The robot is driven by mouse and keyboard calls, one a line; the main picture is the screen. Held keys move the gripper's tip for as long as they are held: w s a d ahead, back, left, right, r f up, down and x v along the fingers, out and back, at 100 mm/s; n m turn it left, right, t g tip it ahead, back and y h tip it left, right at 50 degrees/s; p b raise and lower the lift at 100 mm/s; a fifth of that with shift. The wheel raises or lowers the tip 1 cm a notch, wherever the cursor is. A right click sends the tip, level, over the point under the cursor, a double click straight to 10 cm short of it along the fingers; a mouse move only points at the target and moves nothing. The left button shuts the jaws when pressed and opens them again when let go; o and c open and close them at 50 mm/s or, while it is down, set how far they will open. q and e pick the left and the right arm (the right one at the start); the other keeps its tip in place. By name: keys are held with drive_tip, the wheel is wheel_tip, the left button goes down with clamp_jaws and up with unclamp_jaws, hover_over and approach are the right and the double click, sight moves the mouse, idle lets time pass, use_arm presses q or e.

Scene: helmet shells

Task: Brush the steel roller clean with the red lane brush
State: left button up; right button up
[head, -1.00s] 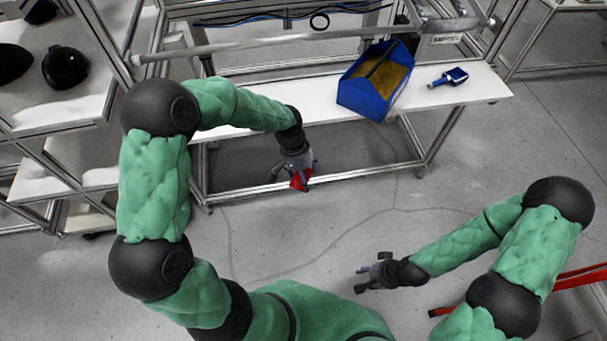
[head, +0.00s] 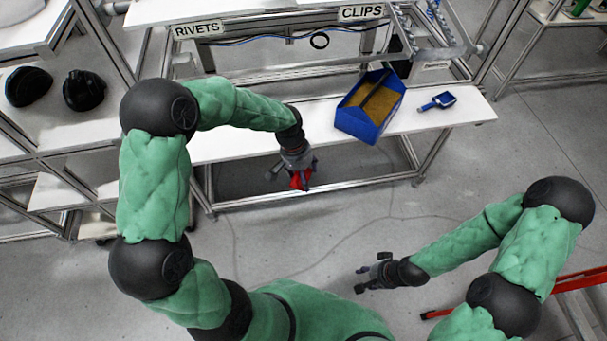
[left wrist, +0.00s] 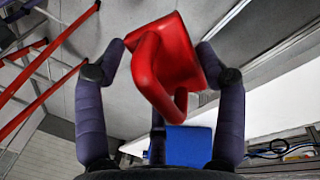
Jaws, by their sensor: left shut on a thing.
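A red thing with a loop handle, which I take for the red lane brush (left wrist: 180,45), is between the fingers of my left gripper (left wrist: 160,60) in the left wrist view. Its bristles do not show. In the head view the left gripper (head: 292,170) is shut on this red brush (head: 300,180), in front of the bench edge. My right gripper (head: 365,276) is open and empty over the floor, well short of the bench. I cannot pick out the steel roller with certainty.
A blue bin (head: 347,122) with yellowish contents and a small blue brush (head: 438,101) stand on the white bench (head: 240,143). A shelf labelled RIVETS and CLIPS (head: 362,12) is above. Black helmet shells (head: 84,91) sit at left. The floor (head: 300,240) in front is clear.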

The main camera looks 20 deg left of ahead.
use_arm(q)
wheel_tip(320, 180, up, 23)
drive_tip(key=p, duration=2.1)
drive_tip(key=shift+f+y, duration=0.2)
drive_tip(key=shift+y, duration=0.2)
